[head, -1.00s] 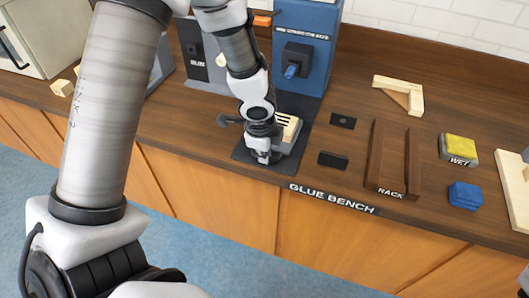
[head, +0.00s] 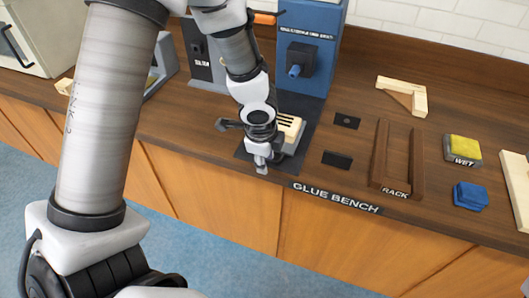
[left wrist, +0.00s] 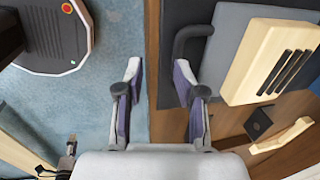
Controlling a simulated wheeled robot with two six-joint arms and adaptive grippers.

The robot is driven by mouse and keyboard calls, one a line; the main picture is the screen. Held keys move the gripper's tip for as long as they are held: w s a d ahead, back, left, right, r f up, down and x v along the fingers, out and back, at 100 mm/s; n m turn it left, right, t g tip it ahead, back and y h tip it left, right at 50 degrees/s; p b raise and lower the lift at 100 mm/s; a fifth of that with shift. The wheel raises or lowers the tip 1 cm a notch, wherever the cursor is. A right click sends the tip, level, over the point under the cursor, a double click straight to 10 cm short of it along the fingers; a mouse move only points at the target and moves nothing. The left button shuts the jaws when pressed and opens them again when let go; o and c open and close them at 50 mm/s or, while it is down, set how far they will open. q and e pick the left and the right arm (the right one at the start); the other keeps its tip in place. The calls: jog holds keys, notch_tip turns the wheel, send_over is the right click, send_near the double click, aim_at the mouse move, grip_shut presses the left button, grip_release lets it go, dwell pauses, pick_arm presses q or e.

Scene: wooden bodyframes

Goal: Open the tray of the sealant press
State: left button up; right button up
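The blue press (head: 308,55) stands at the back of the bench; its label is too small to read surely. At its foot is a grey tray (left wrist: 232,45) bearing a pale slotted wooden block (head: 290,128). The block also shows in the left wrist view (left wrist: 262,60). A dark U-shaped handle (left wrist: 183,42) is on the tray's front side. My left gripper (head: 261,163) is at the bench's front edge by the tray. In the left wrist view its fingers (left wrist: 158,82) are apart and empty, with the handle beyond the right fingertip. My right gripper is out of view.
To the right lie small black plates (head: 337,160), a brown rack (head: 379,165), a yellow-topped wet pad (head: 463,149) and blue pads (head: 470,196). A wooden angle piece (head: 403,92) lies behind. A dark panel (head: 203,58) stands left of the press. Open floor (head: 225,250) lies in front.

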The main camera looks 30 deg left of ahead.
pick_arm(q)
notch_tip(320, 180, up, 12)
jog(key=s, duration=0.2)
jog(key=shift+d+f, duration=0.15)
jog(key=shift+d, duration=0.1)
jog(key=shift+f, duration=0.1)
jog(key=w+f+b, duration=0.1)
jog(key=b, duration=0.1)
jog(key=w+f+b, duration=0.1)
jog(key=f+b, duration=0.1)
jog(key=w+f+b, duration=0.1)
jog(key=f+b, duration=0.1)
jog(key=shift+w+d+f+b, duration=0.1)
jog(key=shift+d+f+b, duration=0.05)
jog(key=shift+d+b, duration=0.25)
jog(key=f, duration=0.5)
jog(key=shift+w+a+f+b, duration=0.15)
jog(key=shift+w+f+b, duration=0.15)
jog(key=shift+b, duration=0.05)
jog(key=shift+w+f, duration=0.25)
jog(key=shift+f, duration=0.15)
jog(key=shift+s+r, duration=0.1)
jog(key=shift+s, duration=0.05)
jog(key=shift+c, duration=0.3)
grip_shut()
